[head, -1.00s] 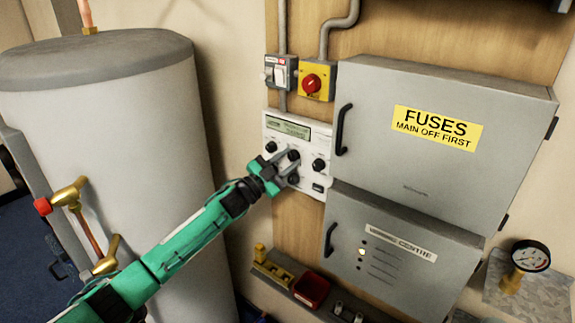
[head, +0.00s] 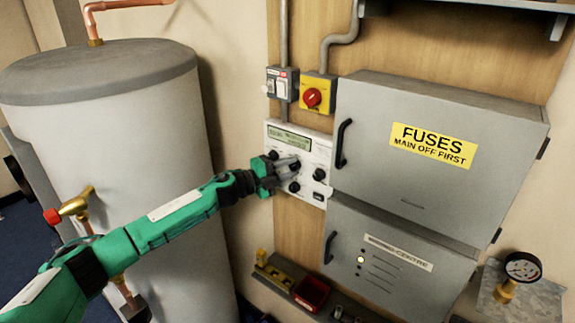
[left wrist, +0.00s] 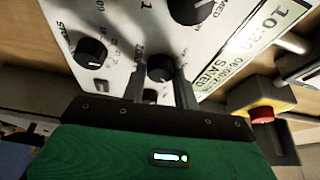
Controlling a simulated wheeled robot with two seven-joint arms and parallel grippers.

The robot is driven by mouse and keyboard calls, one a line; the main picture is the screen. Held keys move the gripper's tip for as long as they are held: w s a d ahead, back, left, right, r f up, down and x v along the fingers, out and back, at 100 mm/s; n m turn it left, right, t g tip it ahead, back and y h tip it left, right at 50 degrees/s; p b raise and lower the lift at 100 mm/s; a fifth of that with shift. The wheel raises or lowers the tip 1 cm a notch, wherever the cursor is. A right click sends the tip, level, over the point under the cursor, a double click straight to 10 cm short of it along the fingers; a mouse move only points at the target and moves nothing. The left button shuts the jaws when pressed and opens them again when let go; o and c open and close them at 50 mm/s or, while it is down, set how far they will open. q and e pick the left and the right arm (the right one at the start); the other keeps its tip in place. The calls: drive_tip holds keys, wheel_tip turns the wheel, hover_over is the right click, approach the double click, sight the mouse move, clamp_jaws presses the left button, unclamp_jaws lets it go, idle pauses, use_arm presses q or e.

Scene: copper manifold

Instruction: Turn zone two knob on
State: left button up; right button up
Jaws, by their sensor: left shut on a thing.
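The white control panel (head: 306,146) is on the wooden board, with a small display (head: 290,138) and several black knobs. The left wrist view shows this knob (left wrist: 160,67) between the two fingers. Lettering beside it looks like "ZONE", but its number is not readable. Another upper knob (left wrist: 192,8) and a lower knob (left wrist: 91,53) are free. The held knob's pointer is not clear. My right gripper is not in view.
The grey fuse box (head: 375,110) stands out close to the panel's right, with a second grey box (head: 350,220) below. A red rotary switch (head: 312,97) is above. The grey tank (head: 100,130) stands left. A shelf with a red tray (head: 311,293) is below.

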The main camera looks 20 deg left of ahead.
use_arm(q)
drive_tip(key=shift+m+p, duration=0.3)
drive_tip(key=shift+m, duration=0.2)
drive_tip(key=o, duration=1)
drive_tip(key=shift+s+a+f+b, duration=0.1)
drive_tip(key=shift+s+a+b, duration=0.2)
drive_tip(key=shift+s, duration=0.05)
drive_tip(key=b+v, duration=0.3)
drive_tip(key=v, duration=0.3)
drive_tip(key=b+v, duration=0.3)
drive_tip(key=v, duration=0.3)
drive_tip(key=shift+s+a+r, duration=0.25)
drive_tip(key=shift+s+r, duration=0.05)
drive_tip(key=shift+r, duration=0.05)
